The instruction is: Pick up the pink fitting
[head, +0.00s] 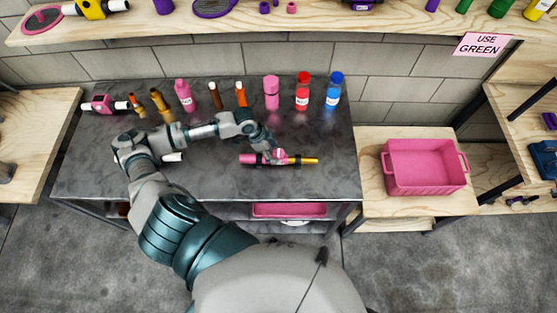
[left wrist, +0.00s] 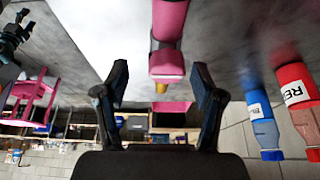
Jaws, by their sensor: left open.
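The pink fitting (head: 248,158) lies on the dark table, with a pink block in its middle and a gold end pointing right. My left gripper (head: 276,152) is at its middle and hides part of it. In the left wrist view the open fingers (left wrist: 160,82) stand on either side of a pink part (left wrist: 167,62), with a gold tip below it. I cannot tell whether the fingers touch it. My right gripper is not in view.
Red (head: 303,92), blue (head: 334,91) and pink (head: 272,92) bottles stand behind the fitting. More bottles and tools stand at the table's back left. A pink bin (head: 425,168) sits on the wooden shelf to the right. The table's front right is clear.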

